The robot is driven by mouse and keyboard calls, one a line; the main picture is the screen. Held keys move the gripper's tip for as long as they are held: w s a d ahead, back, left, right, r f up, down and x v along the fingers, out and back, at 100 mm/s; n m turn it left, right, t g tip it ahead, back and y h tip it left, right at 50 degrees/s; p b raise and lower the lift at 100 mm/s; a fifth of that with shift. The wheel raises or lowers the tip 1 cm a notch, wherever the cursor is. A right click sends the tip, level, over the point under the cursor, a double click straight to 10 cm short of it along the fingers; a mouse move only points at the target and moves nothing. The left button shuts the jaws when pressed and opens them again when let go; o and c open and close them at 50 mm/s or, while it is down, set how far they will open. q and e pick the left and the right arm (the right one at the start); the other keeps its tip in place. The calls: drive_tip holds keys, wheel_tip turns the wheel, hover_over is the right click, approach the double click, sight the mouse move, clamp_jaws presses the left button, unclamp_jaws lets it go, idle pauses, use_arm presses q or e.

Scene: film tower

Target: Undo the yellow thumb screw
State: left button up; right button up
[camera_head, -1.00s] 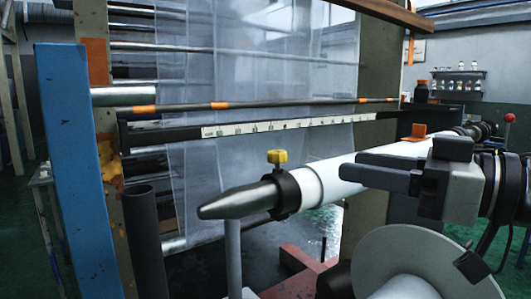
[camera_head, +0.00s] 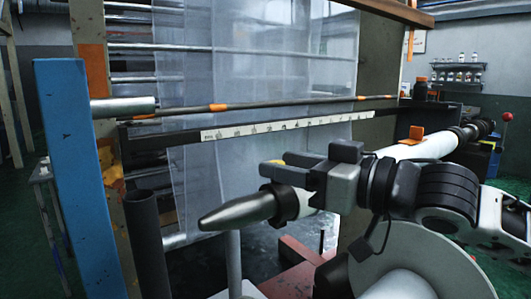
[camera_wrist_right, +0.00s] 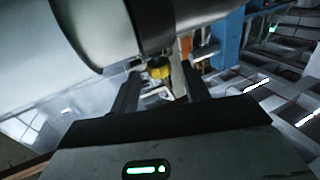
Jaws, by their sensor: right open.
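The yellow thumb screw (camera_wrist_right: 160,70) shows between the two fingertips of my right gripper (camera_wrist_right: 160,80) in the right wrist view. The fingers are open, one on each side, and I cannot tell whether they touch it. In the head view my right gripper (camera_head: 273,172) is at the screw on top of the black collar (camera_head: 289,204), and only a sliver of yellow shows. The collar sits on a shaft with a tapered metal tip (camera_head: 235,212). My left gripper is not in view.
A white roll (camera_head: 405,151) runs behind my right arm, with an orange block (camera_head: 417,132) by it. A blue post (camera_head: 75,180) and a dark upright tube (camera_head: 146,230) stand at the left. A white ruler strip (camera_head: 285,125) and clear film hang behind.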

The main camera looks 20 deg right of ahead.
sight(283, 163)
drive_tip(key=x, duration=0.3)
drive_tip(key=shift+w+a, duration=0.2)
drive_tip(key=shift+w, duration=0.05)
drive_tip(key=shift+w+a, duration=0.25)
drive_tip(key=c, duration=1)
drive_tip(key=p, duration=0.2)
drive_tip(key=g+p, duration=0.1)
drive_tip(key=shift+r+n+y+p, duration=0.25)
drive_tip(key=shift+n+y+p, duration=0.1)
drive_tip(key=shift+n+y, duration=0.05)
drive_tip(key=shift+p, duration=0.7)
drive_tip(key=shift+f+n+g+y+p, duration=0.2)
drive_tip(key=shift+n+g+y+p, duration=0.15)
drive_tip(key=shift+y+p, duration=0.2)
drive_tip(key=shift+s+a+f, duration=0.1)
drive_tip(key=shift+f, duration=0.05)
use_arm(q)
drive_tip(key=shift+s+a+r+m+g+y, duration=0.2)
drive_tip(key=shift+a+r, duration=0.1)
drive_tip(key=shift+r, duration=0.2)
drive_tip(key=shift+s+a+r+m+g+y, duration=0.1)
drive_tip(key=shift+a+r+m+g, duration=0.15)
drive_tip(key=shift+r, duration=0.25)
